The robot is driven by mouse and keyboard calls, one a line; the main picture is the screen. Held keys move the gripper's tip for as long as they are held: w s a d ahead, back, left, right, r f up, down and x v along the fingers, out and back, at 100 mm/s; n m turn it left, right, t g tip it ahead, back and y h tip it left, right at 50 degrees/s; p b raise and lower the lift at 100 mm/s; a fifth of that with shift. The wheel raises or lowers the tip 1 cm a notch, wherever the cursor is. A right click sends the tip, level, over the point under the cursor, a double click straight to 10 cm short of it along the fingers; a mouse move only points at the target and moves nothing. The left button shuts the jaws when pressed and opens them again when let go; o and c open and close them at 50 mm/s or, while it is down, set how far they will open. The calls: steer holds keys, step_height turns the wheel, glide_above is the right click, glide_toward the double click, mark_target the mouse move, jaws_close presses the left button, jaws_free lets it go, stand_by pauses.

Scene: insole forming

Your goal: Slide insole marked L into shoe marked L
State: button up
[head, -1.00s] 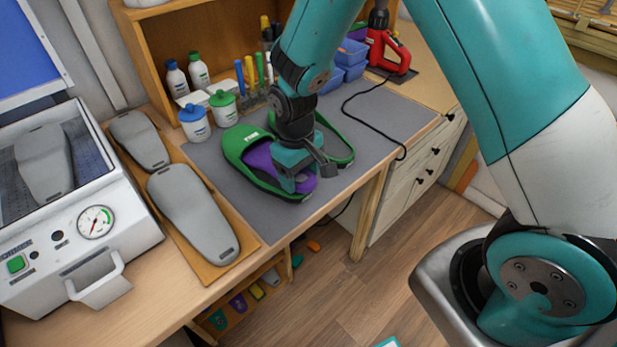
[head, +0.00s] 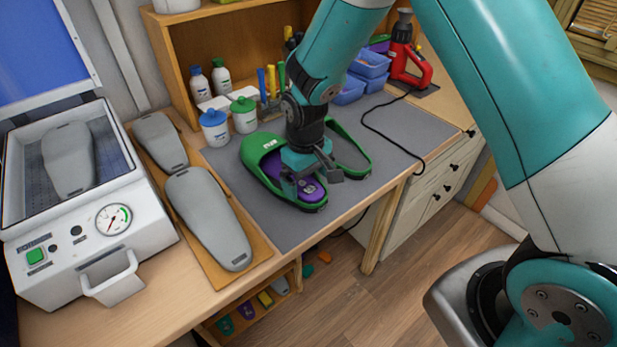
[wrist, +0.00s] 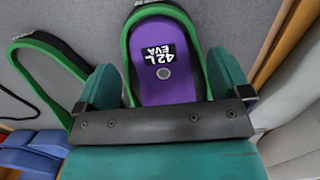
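The purple insole (wrist: 165,85), printed "42 L EVA", lies inside the green shoe (head: 257,150) on the left of the pair. Its heel end (head: 312,190) shows in the head view. In the wrist view the shoe's green rim (wrist: 199,50) runs around the insole's heel; the toe part is hidden by my gripper. A mark on the shoe's strap is too small to read. My gripper (wrist: 165,85) is over the shoe, its teal fingers spread wide on either side, apart from the insole. The second green shoe (head: 352,135) stands to the right, partly hidden.
The grey mat (head: 290,230) is clear in front of the shoes. Blue-lidded (head: 214,128) and green-lidded (head: 244,115) jars stand behind. Grey lasts (head: 208,215) lie on a board at left, beside a white press (head: 75,245). A black cable (head: 385,143) runs at right.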

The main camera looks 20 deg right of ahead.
steer(key=shift+r, duration=0.1)
step_height(320, 180, up, 17)
steer(key=w+b, duration=0.1)
steer(key=b, duration=0.1)
steer(key=shift+a, duration=0.15)
steer(key=shift+s+r, duration=0.1)
steer(key=shift+r, duration=0.05)
stand_by(0.5)
steer(key=s+a+r+n+y, duration=0.1)
steer(key=s+r+y, duration=0.1)
steer(key=s, duration=0.9)
steer(key=s+a+r+n+y, duration=0.1)
steer(key=s+n+y, duration=0.1)
steer(key=s, duration=0.9)
steer(key=shift+a+r+t, duration=0.2)
steer(key=shift+r+t, duration=0.1)
steer(key=shift+r, duration=0.05)
